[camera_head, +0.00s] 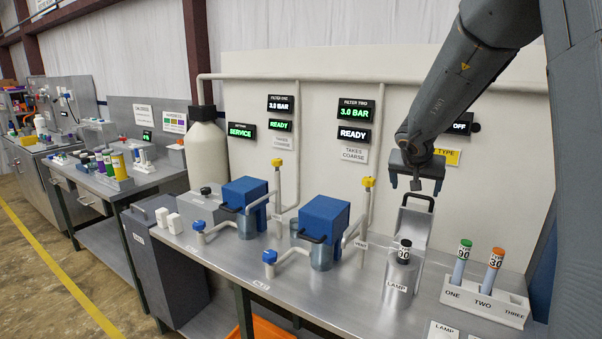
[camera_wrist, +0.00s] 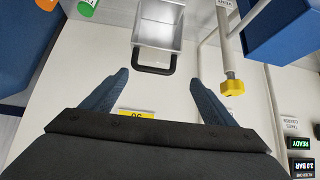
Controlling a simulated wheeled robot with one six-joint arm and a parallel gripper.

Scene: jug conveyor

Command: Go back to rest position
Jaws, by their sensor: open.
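My gripper (camera_head: 416,186) hangs over the right part of the steel bench, pointing down, with its two fingers apart. In the wrist view my gripper (camera_wrist: 159,78) shows both fingers spread with nothing between them. Just below it in the head view is an open metal box (camera_head: 409,228) with a dark handle on its top edge. In the wrist view the metal box (camera_wrist: 160,22) lies ahead of the fingertips, its handle close to the gap between them. The exact distance from fingers to handle cannot be told.
A lamp stand (camera_head: 399,276) holds a dark-capped tube. A white rack (camera_head: 485,303) at right holds green-capped and orange-capped tubes. Blue-headed filter units (camera_head: 323,220) with pipes and yellow valves (camera_head: 369,182) stand left. A wall panel (camera_head: 300,75) with displays rises behind.

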